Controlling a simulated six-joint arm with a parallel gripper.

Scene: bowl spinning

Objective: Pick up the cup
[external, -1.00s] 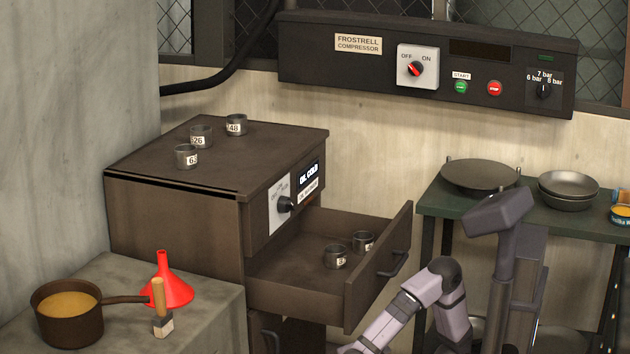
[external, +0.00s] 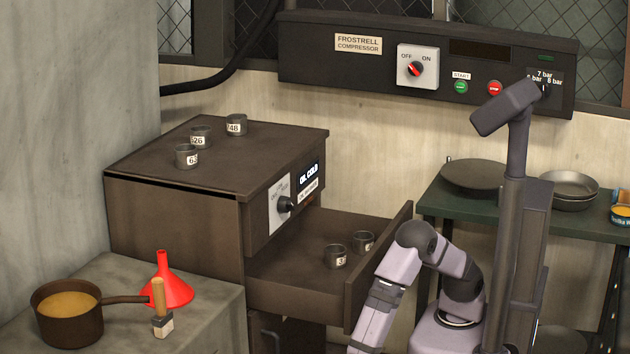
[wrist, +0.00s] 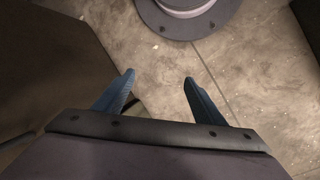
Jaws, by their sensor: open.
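Two small dark metal cups with white labels stand in the open drawer (external: 285,290), a front cup (external: 335,257) and a cup behind it to the right (external: 363,241). Three more labelled cups stand on top of the cabinet: a front one (external: 187,156), a middle one (external: 200,136) and a back one (external: 236,125). I cannot tell which cup is meant. My gripper (wrist: 158,80) is open and empty in the wrist view, above the floor, with no cup in sight. In the external view my arm stands right of the drawer; the gripper is below the picture's edge.
The drawer sticks out of the cabinet (external: 170,215) toward my arm. A saucepan (external: 68,312), red funnel (external: 165,285) and brush (external: 160,315) are on the left counter. A green table (external: 440,203) with pans (external: 568,188) stands behind my arm.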

